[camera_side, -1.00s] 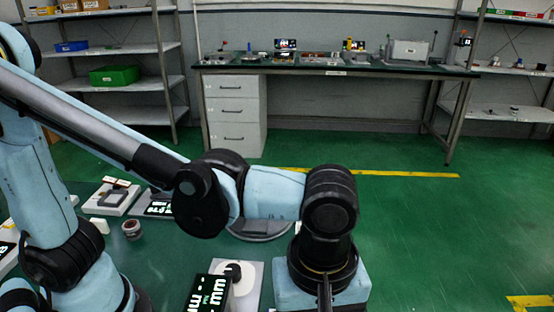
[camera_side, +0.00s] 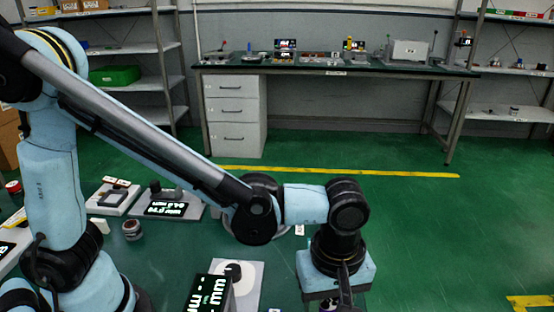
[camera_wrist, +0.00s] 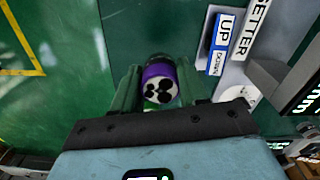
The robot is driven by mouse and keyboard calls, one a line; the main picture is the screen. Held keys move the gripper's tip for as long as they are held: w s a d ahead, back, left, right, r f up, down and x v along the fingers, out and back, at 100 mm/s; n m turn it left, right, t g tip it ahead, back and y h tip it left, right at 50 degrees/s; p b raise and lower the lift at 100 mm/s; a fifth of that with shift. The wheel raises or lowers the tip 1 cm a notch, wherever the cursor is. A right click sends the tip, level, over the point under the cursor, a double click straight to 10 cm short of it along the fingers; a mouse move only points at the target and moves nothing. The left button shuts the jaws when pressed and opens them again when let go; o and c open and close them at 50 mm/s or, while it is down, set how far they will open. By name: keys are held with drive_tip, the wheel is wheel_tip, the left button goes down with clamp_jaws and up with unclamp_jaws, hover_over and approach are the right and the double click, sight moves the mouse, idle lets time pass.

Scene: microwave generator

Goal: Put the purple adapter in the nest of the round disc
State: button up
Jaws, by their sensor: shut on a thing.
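The purple adapter (camera_wrist: 158,82) is between the fingers of my gripper (camera_wrist: 158,92) in the wrist view. Its pale end face has several dark round holes. My gripper is shut on it and holds it over the green surface.
A grey plate with a dark knob (camera_side: 233,270) and a black display block (camera_side: 208,293) stand left of my gripper. A small jar (camera_side: 132,230) and a display fixture (camera_side: 165,208) are further left. In the wrist view a labelled pale plate (camera_wrist: 228,80) lies to the right.

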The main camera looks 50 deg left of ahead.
sight(330, 307)
drive_tip(key=w+f, duration=0.1)
drive_tip(key=w+a+f, duration=0.1)
drive_tip(key=w, duration=0.1)
drive_tip(key=shift+a, duration=0.2)
drive_tip(key=shift+w+f, duration=0.1)
drive_tip(key=shift+f, duration=1.75)
drive_tip(key=shift+f, duration=0.15)
drive_tip(key=o, duration=1.1)
drive_tip(key=shift+o, duration=0.2)
